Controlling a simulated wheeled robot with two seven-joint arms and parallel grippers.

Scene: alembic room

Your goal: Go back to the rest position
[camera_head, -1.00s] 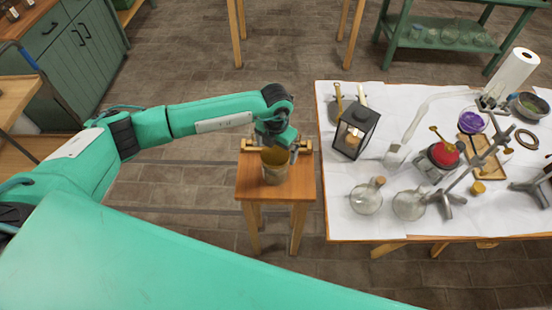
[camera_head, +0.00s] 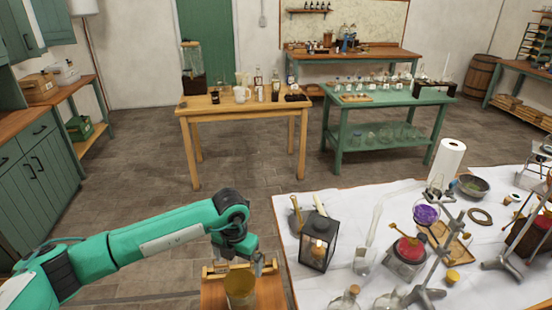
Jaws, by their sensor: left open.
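My left arm comes in from the left. Its gripper (camera_head: 240,262) points down over the small wooden stand (camera_head: 212,295) at the bottom of the view, and its jaws are open. A brownish-yellow cup (camera_head: 240,290) stands on the stand just below and in front of the gripper. From this angle I cannot tell whether the fingers touch the cup. A brass-coloured piece (camera_head: 213,269) lies on the stand behind the cup, partly hidden by the gripper. My right gripper is not in view.
The white-covered table (camera_head: 300,275) to the right holds a black lantern (camera_head: 318,243), glassware, a red-filled flask (camera_head: 408,250) and metal stands. A wooden table (camera_head: 187,112) and a green table (camera_head: 333,112) stand further back. The floor (camera_head: 140,160) between is clear.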

